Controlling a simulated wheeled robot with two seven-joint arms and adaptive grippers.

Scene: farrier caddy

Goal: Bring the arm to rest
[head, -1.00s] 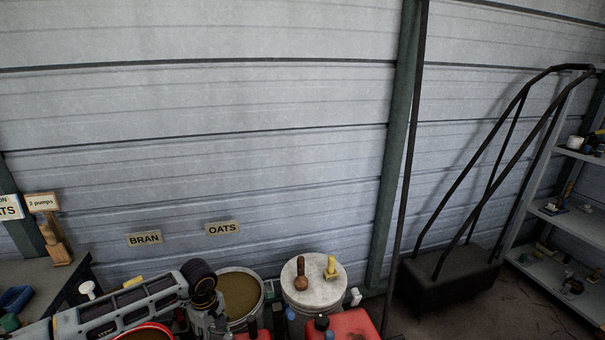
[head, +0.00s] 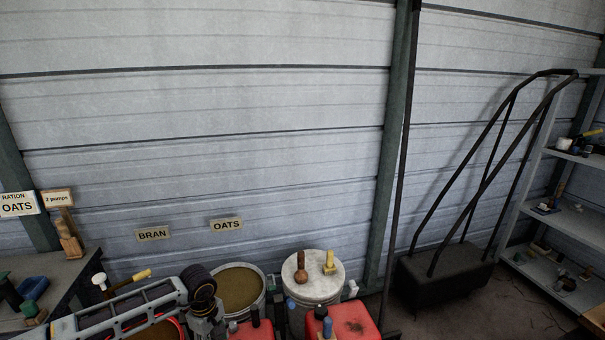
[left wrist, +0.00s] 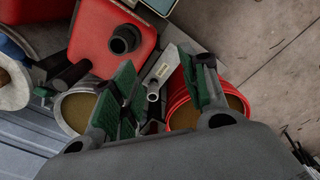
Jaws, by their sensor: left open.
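My left arm (head: 125,312) comes in low from the left in the head view, over the buckets. Its wrist end is near the bucket of brown feed (head: 239,288), and the fingertips are not clear there. In the left wrist view my left gripper (left wrist: 163,88) is open, its green-padded fingers spread apart. A grey labelled part and a dark tube (left wrist: 154,88) show in the gap between the fingers; I cannot tell how far below they are. Nothing is seen clamped. My right gripper is in neither view.
A red bucket (left wrist: 180,112) and red containers (left wrist: 108,30) lie below the gripper. A white-lidded bucket (head: 313,290) carries small tools. A bench (head: 70,272) stands at left, a black-framed stand (head: 445,280) and shelves (head: 560,215) at right. Floor shows at the right.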

